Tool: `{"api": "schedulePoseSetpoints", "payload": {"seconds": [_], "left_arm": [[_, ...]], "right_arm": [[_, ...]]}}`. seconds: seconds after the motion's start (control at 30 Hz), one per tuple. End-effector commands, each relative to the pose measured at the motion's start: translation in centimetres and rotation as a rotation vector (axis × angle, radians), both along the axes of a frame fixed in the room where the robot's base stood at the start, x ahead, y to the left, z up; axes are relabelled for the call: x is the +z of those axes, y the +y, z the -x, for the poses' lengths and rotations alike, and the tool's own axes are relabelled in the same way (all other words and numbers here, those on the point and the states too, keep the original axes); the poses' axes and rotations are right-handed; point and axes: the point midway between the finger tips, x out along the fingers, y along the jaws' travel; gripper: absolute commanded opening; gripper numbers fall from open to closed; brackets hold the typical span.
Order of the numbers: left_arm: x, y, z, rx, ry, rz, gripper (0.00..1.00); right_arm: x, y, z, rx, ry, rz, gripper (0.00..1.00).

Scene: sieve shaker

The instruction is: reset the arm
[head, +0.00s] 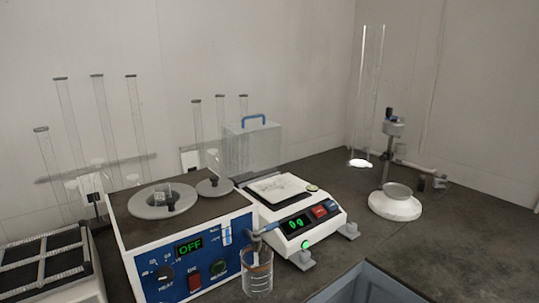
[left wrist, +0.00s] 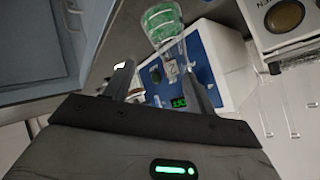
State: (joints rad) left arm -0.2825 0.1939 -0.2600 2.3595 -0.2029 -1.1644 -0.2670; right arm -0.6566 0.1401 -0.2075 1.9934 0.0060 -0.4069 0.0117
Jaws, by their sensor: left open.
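My left gripper (left wrist: 157,74) shows only in the left wrist view, with its two dark fingers spread apart. No object is visibly clamped between them. Beyond the fingertips is a clear glass vessel with green in it (left wrist: 163,22). Behind the fingers is the blue front panel (left wrist: 205,62) of a white device with a small green display. No gripper or arm of mine can be made out in the head view. My right gripper is in neither view.
A balance (head: 322,228) reads 0 g. A white-based stand (head: 394,206) is at the right. A blue-grey bin (head: 365,285) sits in front. The right counter is mostly clear.

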Motion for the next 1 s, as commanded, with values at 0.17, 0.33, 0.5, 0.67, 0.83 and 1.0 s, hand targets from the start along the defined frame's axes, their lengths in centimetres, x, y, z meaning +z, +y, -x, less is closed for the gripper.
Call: {"api": "schedulePoseSetpoints", "payload": {"seconds": [0.17, 0.33, 0.5, 0.67, 0.83, 1.0], "left_arm": [[-4.1, 1.0, 5.7, 0.139, 0.249, 0.138, 0.56], [-6.3, 1.5, 10.5, 0.252, 0.434, 0.226, 0.56], [-7.7, 1.8, 15.1, 0.356, 0.6, 0.291, 0.56], [-10.3, 0.8, 13.7, 0.32, 0.529, 0.336, 0.56], [-12.8, -0.5, 11.9, 0.268, 0.426, 0.39, 0.56], [-15.6, -2.1, 10.4, 0.213, 0.303, 0.461, 0.56]], "right_arm": [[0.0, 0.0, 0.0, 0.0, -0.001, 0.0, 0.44], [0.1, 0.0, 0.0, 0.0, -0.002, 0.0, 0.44], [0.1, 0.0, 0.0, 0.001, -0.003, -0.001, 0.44], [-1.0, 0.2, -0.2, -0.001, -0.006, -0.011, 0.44], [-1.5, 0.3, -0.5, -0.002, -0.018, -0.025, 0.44], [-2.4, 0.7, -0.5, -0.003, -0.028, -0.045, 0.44]]}}
